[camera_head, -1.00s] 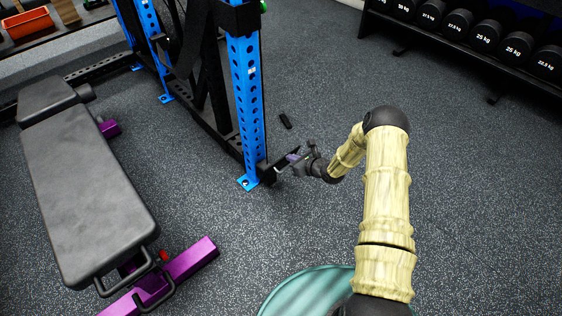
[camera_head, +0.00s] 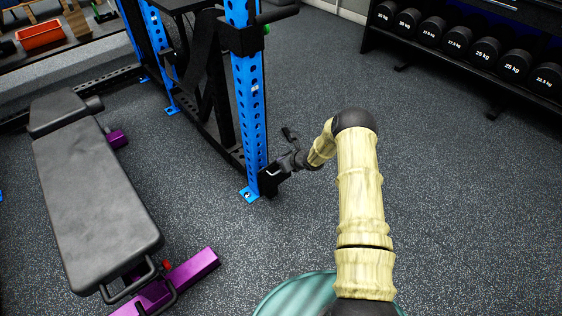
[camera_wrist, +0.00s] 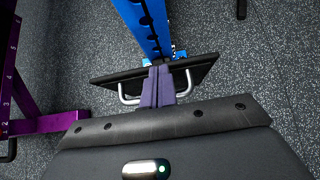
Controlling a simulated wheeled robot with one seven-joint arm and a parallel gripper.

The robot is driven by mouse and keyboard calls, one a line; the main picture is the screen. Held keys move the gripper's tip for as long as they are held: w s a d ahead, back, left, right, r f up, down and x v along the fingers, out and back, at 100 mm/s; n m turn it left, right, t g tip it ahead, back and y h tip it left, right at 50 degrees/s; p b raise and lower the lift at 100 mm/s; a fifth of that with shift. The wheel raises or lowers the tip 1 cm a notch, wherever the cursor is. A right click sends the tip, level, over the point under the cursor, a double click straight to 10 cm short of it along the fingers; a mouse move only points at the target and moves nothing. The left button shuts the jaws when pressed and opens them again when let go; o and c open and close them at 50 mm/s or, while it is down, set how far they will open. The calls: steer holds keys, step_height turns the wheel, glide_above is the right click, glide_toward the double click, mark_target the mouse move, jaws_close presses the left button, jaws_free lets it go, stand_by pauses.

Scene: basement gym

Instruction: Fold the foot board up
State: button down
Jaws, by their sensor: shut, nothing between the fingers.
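The foot board (camera_head: 268,183) is a small black plate at the foot of the nearest blue rack post. A silver bar handle shows on it. In the wrist view the foot board (camera_wrist: 203,68) lies across the picture below the post, with a handle bar on each side of my fingers. I cannot tell its exact angle. My gripper (camera_head: 279,169) is low beside the post, at the board. In the wrist view the purple fingers of my gripper (camera_wrist: 158,72) are together, empty, in front of the board's middle; I cannot tell whether they touch it.
The blue rack post (camera_head: 248,105) stands directly behind the board. A grey bench (camera_head: 95,190) with a purple frame (camera_head: 190,280) is at left. A dumbbell rack (camera_head: 460,75) stands at the upper right. A small black object (camera_head: 289,134) lies beyond my gripper. Floor at right is clear.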

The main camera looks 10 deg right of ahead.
steer(key=shift+w+r, duration=0.2)
steer(key=shift+w, duration=0.05)
steer(key=shift+s+d+p, duration=0.15)
steer(key=shift+s+p, duration=0.15)
steer(key=shift+s, duration=0.2)
steer(key=f+p+v, duration=0.1)
steer(key=p+v, duration=0.3)
steer(key=v, duration=0.8)
steer(key=shift+s+d, duration=0.4)
steer(key=shift+s, duration=0.1)
steer(key=shift+a, duration=0.1)
